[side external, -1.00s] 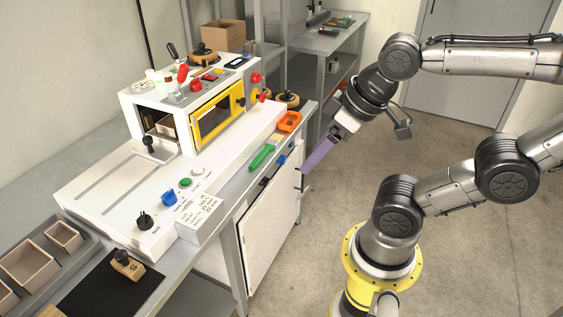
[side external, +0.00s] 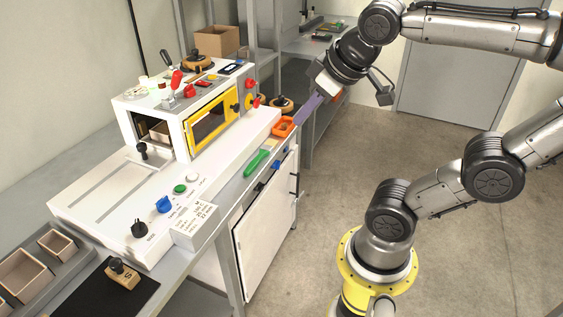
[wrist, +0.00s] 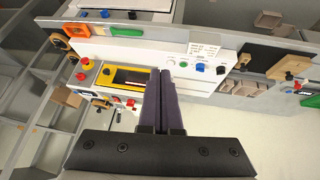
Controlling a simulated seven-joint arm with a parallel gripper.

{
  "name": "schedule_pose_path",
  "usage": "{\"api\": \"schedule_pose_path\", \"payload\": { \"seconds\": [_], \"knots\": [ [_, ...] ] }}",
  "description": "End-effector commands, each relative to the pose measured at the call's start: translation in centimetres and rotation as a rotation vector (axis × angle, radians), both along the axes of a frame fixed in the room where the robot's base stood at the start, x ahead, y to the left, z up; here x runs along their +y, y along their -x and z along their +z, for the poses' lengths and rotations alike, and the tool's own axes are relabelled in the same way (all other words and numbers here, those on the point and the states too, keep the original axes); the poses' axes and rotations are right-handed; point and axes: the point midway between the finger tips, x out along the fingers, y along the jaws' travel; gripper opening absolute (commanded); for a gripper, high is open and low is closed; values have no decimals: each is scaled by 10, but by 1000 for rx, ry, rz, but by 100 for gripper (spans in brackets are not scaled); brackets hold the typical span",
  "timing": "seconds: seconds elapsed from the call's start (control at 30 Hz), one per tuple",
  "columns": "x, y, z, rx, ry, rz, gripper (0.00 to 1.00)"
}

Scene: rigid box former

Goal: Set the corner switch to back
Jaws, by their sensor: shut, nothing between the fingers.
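The white box former (side external: 100,205) stands on the bench at left. A black pointer knob (side external: 139,228) sits near its front corner and seems to be the corner switch; its setting is too small to read. The knob also shows in the wrist view (wrist: 221,69), right of the fingers. A blue knob (side external: 163,204), a green button (side external: 180,189) and a white button (side external: 193,178) run in a line from it. My gripper (side external: 299,121), with purple fingers, is shut and empty, beside the orange tray and well away from the knob. The fingertips (wrist: 159,72) point toward the machine.
A yellow-framed window (side external: 212,118) and red knobs (side external: 250,85) rise at the machine's back. An orange tray (side external: 283,127) and a green-handled tool (side external: 256,162) lie along the bench edge. A wooden stamp (side external: 122,275) sits on a black mat.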

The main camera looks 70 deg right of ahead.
Motion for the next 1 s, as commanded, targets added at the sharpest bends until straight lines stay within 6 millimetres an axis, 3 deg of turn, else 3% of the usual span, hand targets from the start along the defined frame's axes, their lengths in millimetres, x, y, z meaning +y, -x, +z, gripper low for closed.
{"api": "schedule_pose_path", "payload": {
  "seconds": [0.27, 0.5, 0.7, 1.0],
  "knots": [
    [-95, -56, 23, -106, 273, -132, 0],
    [-203, -106, 40, -170, 570, -105, 0],
    [-249, -125, 32, -179, 663, 0, 0],
    [-285, -131, 4, -165, 680, 139, 0]
  ]
}}
